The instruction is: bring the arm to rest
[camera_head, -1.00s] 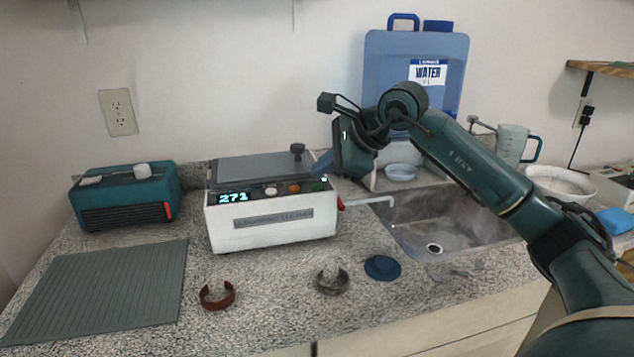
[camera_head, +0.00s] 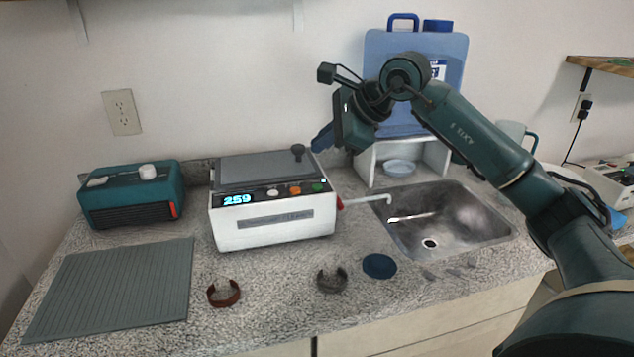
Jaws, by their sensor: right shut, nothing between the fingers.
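My right arm reaches in from the right, bent at the elbow, over the sink. My right gripper (camera_head: 322,138) is at its end, pointing down and left, above the right rear of the white machine (camera_head: 272,228). It is shut and holds nothing that I can see. It appears clear of the machine, though the gap is hard to judge. The machine's display reads 259, and its grey lid is down. My left gripper is not in view.
A teal radio-like box (camera_head: 132,194) and a ribbed grey mat (camera_head: 110,290) lie left. A brown ring (camera_head: 223,296), a dark ring (camera_head: 331,281) and a blue disc (camera_head: 379,266) lie in front. The sink (camera_head: 440,222) and blue water container (camera_head: 378,60) are right.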

